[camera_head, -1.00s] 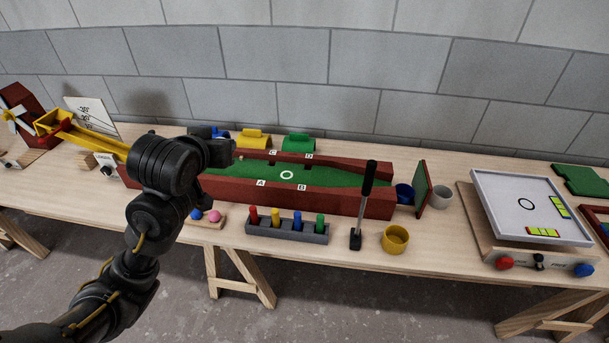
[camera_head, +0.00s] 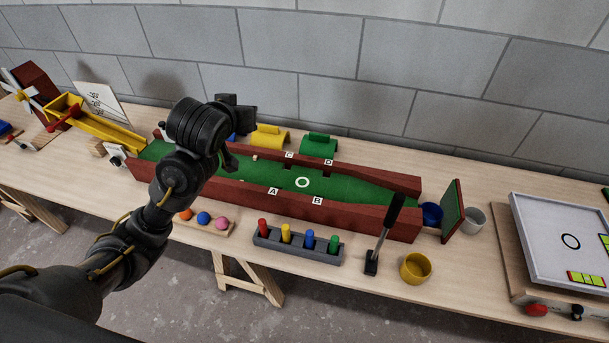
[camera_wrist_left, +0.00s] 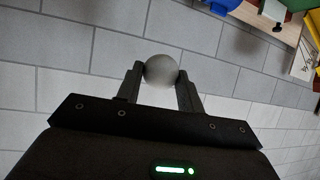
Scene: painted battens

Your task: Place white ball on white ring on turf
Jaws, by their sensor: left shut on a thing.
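The white ball (camera_wrist_left: 161,71) is held between the two fingers of my left gripper (camera_wrist_left: 160,88) in the left wrist view. In the head view my left gripper (camera_head: 238,112) is raised above the back left part of the green turf (camera_head: 255,172), and the ball is hidden there. The white ring (camera_head: 302,182) lies flat on the turf, between the labels A, B, C and D. It is bare, and my gripper is to its left and higher. My right gripper is not in view.
Red walls (camera_head: 345,215) border the turf. In front stand a grey rack of coloured pegs (camera_head: 297,245), a black-handled lever (camera_head: 384,235) and a yellow cup (camera_head: 415,268). Yellow (camera_head: 268,136) and green (camera_head: 318,146) blocks stand behind. A white tray (camera_head: 555,235) is at right.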

